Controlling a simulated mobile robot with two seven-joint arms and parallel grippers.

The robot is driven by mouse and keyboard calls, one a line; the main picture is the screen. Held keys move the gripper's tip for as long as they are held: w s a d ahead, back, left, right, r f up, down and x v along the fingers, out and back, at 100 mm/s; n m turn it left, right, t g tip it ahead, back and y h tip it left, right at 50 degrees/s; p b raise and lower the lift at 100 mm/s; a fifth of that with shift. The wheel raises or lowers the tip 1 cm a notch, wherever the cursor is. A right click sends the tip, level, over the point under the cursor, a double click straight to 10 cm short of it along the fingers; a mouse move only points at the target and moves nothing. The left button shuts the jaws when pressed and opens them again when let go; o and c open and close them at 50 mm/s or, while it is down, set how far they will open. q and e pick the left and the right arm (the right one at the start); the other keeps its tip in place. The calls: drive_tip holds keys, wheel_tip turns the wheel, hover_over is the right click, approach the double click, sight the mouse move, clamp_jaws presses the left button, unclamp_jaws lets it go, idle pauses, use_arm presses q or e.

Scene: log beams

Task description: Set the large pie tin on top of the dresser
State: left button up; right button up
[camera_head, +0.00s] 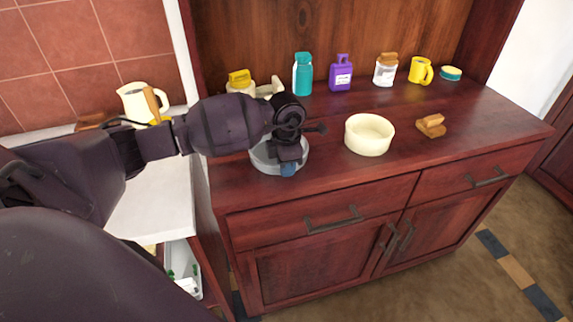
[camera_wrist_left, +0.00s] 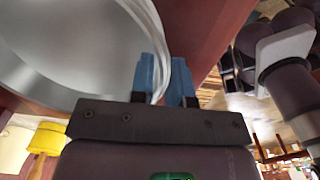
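The large pie tin (camera_head: 262,162) is a round, shallow grey metal dish at the front left of the dresser top (camera_head: 335,172). It also fills the upper left of the left wrist view (camera_wrist_left: 60,45). My left gripper (camera_head: 288,170) is at the tin's near side, pointing down. In the left wrist view its two blue fingers (camera_wrist_left: 166,82) stand close together on either side of the tin's rim, shut on it. The gripper and wrist hide part of the tin. I cannot tell whether its base rests on the wood. My right gripper is not in view.
A cream bowl (camera_head: 369,134) and a brown brush-like block (camera_head: 431,125) stand right of the tin. A teal bottle (camera_head: 303,74), purple bottle (camera_head: 341,73), jar (camera_head: 385,70), yellow mug (camera_head: 420,71) and sponge (camera_head: 450,73) line the back. The front right is clear.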

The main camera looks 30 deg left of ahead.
use_arm(q)
drive_tip(key=shift+o, duration=1.1)
